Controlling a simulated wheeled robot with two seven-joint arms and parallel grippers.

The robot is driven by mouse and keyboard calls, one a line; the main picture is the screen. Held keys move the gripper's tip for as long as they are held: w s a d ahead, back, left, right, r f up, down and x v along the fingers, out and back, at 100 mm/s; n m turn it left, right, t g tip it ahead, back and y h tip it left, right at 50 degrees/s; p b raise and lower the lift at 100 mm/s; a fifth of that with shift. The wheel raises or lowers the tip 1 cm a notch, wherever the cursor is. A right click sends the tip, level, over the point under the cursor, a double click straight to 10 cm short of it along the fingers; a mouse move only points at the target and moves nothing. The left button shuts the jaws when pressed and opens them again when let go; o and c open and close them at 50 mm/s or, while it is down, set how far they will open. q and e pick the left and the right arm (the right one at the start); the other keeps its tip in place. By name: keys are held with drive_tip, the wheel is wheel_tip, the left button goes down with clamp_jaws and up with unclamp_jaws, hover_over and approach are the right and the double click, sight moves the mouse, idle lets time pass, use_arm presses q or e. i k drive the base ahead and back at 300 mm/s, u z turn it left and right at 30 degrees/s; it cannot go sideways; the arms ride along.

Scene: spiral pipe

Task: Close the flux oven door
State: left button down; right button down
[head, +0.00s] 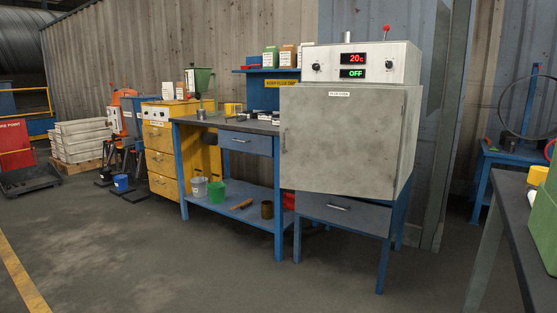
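The flux oven (414,125) is a grey metal box on a blue stand, right of the picture's middle. Its flat grey door (345,140) faces me and carries a small label near the top. The door's left edge juts out past the control box (395,62) above. The door hides the oven's inside, and I cannot tell exactly how far it stands from the frame. The displays read 20c and OFF. Neither of my grippers is in view.
A blue workbench (262,200) with a drawer stands just left of the oven, next to a yellow drawer cabinet (160,158). A dark-topped table (508,200) is at the right edge. The concrete floor (170,255) in front is clear.

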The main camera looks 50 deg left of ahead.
sight(341, 141)
drive_tip(key=z, duration=0.25)
drive_tip(key=k, duration=0.3)
drive_tip(key=u, duration=1.5)
drive_tip(key=i, duration=1.3)
drive_tip(key=u, duration=0.3)
